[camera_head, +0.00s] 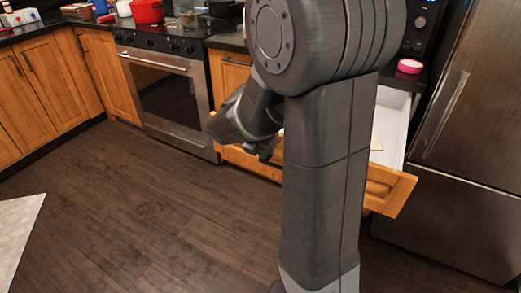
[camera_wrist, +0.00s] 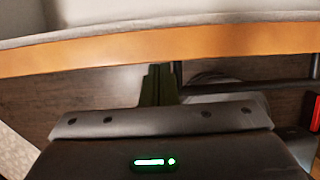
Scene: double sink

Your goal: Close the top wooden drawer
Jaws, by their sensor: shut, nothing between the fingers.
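The top wooden drawer (camera_head: 393,193) stands pulled out between the oven and the fridge, with its white inside (camera_head: 390,130) showing on the right. My arm hides the middle of it. My gripper (camera_head: 266,155) is at the left part of the drawer front, on the outer side. In the wrist view, the drawer front's edge is an orange wooden band (camera_wrist: 220,45) across the top, with pale drawer inside beyond it. My gripper's fingers (camera_wrist: 158,70) are together and empty, their tips right at the band's lower edge. I cannot tell whether they touch it.
A steel oven (camera_head: 168,95) stands left of the drawer and a steel fridge (camera_head: 465,140) right of it. A pink round item (camera_head: 410,66) sits on the counter above. The dark wooden floor (camera_head: 150,205) in front is clear, with a pale surface (camera_head: 15,235) at far left.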

